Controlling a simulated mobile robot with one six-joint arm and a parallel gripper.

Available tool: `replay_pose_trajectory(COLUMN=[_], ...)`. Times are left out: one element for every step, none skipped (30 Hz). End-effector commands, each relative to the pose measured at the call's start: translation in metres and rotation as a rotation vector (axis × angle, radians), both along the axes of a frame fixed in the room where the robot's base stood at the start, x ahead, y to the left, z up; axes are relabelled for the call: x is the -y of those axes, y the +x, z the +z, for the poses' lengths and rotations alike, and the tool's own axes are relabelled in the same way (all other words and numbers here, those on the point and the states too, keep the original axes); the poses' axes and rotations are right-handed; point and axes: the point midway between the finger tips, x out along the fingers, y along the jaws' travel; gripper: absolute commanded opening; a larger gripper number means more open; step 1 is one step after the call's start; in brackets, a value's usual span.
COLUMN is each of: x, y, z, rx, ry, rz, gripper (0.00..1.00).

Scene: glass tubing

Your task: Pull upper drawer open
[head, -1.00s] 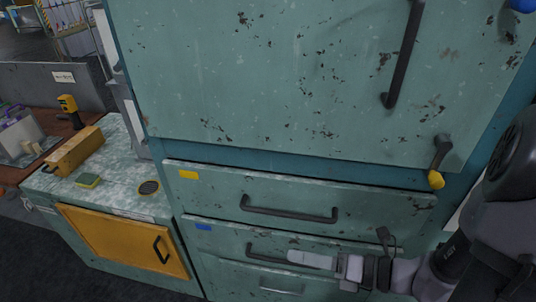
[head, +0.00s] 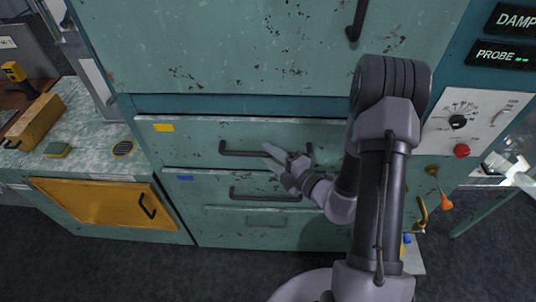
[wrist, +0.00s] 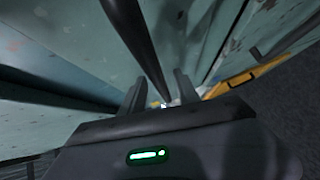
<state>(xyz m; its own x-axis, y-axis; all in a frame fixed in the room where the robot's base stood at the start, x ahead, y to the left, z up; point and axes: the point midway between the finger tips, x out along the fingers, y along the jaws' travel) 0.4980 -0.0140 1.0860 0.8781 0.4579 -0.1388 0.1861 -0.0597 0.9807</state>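In the wrist view a dark bar, the handle (wrist: 143,45), runs between the two fingers of my gripper (wrist: 160,92). The fingers stand apart with gaps beside the bar, so the gripper is open around it and not clamped.
A lower drawer (head: 190,196) with a blue label and its own handle (head: 255,195) lies just below. A large door (head: 230,45) is above. A yellow cupboard door (head: 95,203) is at left. A control panel (head: 470,120) is at right. The floor in front is clear.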

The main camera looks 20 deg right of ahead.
Motion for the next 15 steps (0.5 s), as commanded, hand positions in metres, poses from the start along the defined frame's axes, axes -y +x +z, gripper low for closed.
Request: replay_pose_trajectory(x=[-0.0025,-0.0031,-0.0043,-0.0049,-0.0052,-0.0054,-0.0053,-0.0052,-0.0052,-0.0051,-0.0051,-0.0051,-0.0050,-0.0050,-0.0050], y=[0.0039,0.0059,0.0077,0.0084,0.0091,0.0094,0.0095,0.0095,0.0094,0.0093,0.0093,0.0092,0.0093,0.0092,0.0092], z=[-0.0005,-0.0007,-0.0009,-0.0010,-0.0011,-0.0011,-0.0012,-0.0012,-0.0012,-0.0011,-0.0011,-0.0011,-0.0011,-0.0011,-0.0011], rx=[0.001,0.001,0.001,0.001,0.001,0.000,0.000,0.000,0.000,0.000,0.000,0.000,0.000,0.001,0.001], ry=[0.001,0.000,0.001,0.001,0.001,0.002,0.001,0.001,0.001,0.001,0.001,0.001,0.001,0.000,0.000], rz=[0.002,0.000,0.001,0.001,0.001,0.001,0.000,0.000,0.000,0.000,0.000,0.000,0.000,0.000,0.000], gripper=[0.38,0.38,0.38,0.38,0.38,0.38,0.38,0.38,0.38,0.38,0.38,0.34,0.28,0.22,0.14])
